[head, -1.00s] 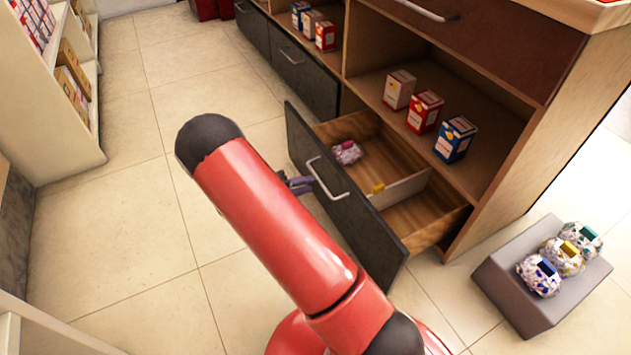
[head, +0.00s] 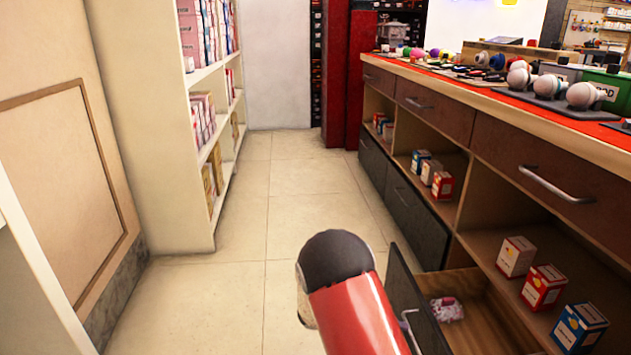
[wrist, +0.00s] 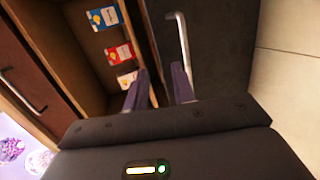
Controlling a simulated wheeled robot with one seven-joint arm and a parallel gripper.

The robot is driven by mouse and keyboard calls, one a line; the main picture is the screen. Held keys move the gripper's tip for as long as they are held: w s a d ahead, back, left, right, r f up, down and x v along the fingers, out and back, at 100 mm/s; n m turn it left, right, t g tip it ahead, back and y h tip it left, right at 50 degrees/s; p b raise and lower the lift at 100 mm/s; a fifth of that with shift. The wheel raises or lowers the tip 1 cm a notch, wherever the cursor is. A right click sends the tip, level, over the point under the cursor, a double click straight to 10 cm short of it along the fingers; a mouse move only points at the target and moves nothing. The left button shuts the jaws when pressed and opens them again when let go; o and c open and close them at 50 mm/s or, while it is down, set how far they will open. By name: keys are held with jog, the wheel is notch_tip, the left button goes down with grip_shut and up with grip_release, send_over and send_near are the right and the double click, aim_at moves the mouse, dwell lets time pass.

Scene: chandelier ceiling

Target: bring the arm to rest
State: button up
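My gripper (wrist: 160,78) shows in the wrist view with its two purple-grey fingers apart and nothing seen between them. It faces a dark drawer front (wrist: 215,50) with a metal handle (wrist: 183,45); whether it touches the front I cannot tell. In the head view my red arm with its black joint rises from the bottom, and the gripper is hidden. The lower drawer (head: 415,310) beside the arm stands open, with a pink-and-white patterned item (head: 446,309) inside.
The wooden counter (head: 545,130) runs along the right, with small boxes (head: 543,287) on its open shelf. Patterned round items (wrist: 12,150) show low at the left of the wrist view. A white shelf unit (head: 165,120) stands left. The tiled aisle floor (head: 300,200) between is clear.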

jog(key=s+a+r+t+y+p, duration=0.1)
jog(key=s+r+t+y+p, duration=0.1)
jog(key=s+r, duration=0.6)
jog(key=s+a+r+t+y+p, duration=0.2)
jog(key=s+r+y+p, duration=0.2)
jog(key=r, duration=1.1)
jog(key=s+a+r+t+y+p, duration=0.2)
jog(key=s+r+y+p, duration=0.1)
jog(key=s+r+y, duration=0.5)
jog(key=s+r, duration=0.3)
jog(key=shift+s+r, duration=0.15)
jog(key=shift+s, duration=0.2)
